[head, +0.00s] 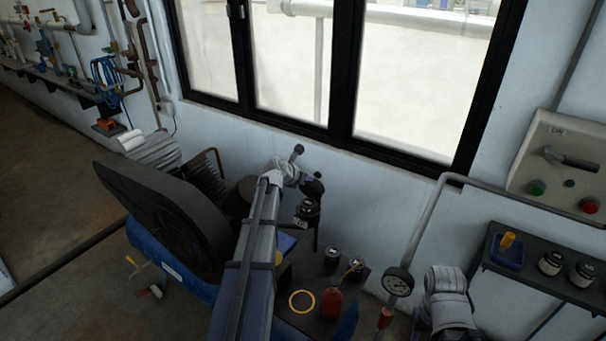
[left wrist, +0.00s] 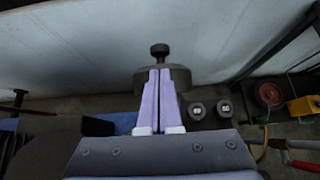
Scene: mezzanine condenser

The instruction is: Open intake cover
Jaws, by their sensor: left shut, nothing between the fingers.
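My left gripper (head: 273,179) reaches over the compressor from the bottom of the head view. In the left wrist view its two pale purple fingers (left wrist: 161,98) lie together, with nothing between them. Just beyond and partly behind the fingertips is a dark, wide round part (left wrist: 181,76) with a knob (left wrist: 159,49) on a short stem; it may be the intake cover. I cannot tell whether the fingers touch it. In the head view dark fittings (head: 313,187) stand just right of the gripper, near the wall.
The compressor's large black belt guard (head: 165,210) stands left of my arm, above a blue tank (head: 145,245). A yellow ring (head: 302,301), a red can (head: 332,304) and small dark jars lie to the right. A gauge (head: 398,282) and a wall shelf (head: 500,262) are further right.

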